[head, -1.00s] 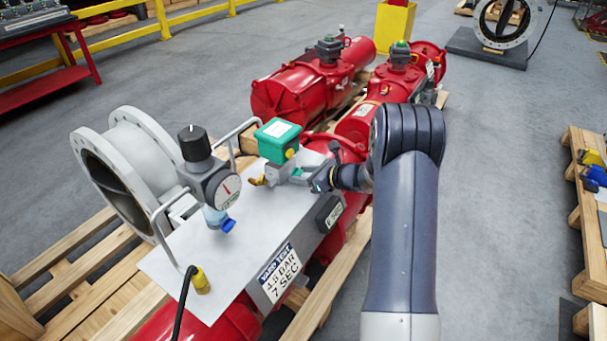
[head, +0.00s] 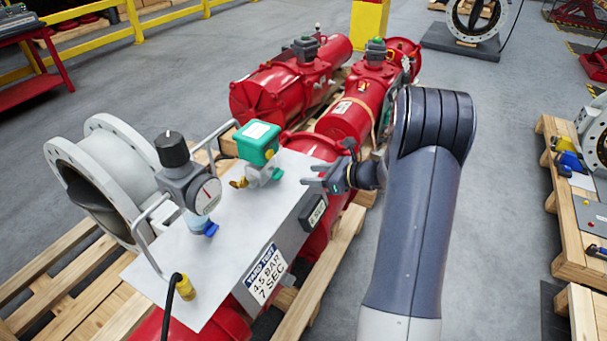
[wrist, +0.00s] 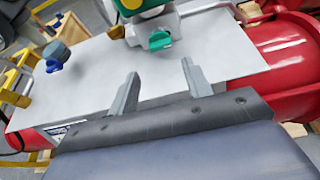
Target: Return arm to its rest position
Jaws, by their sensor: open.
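My gripper (head: 318,177) is open and empty at the right edge of the metal test plate. In the wrist view its two fingers (wrist: 158,82) stand apart with only bare plate between them. The green-topped valve unit (head: 258,143) stands on the plate to the left of the fingers, apart from them. Its teal knob (wrist: 160,40) shows beyond the fingertips in the wrist view. My arm reaches in from the lower right.
The plate (head: 160,270) carries a gauge with a black knob (head: 205,195) and metal handles. Red actuators (head: 290,85) lie on pallets behind. A grey flanged pipe (head: 110,170) stands left. Pallets with parts (head: 575,235) are at right. Grey floor is clear between.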

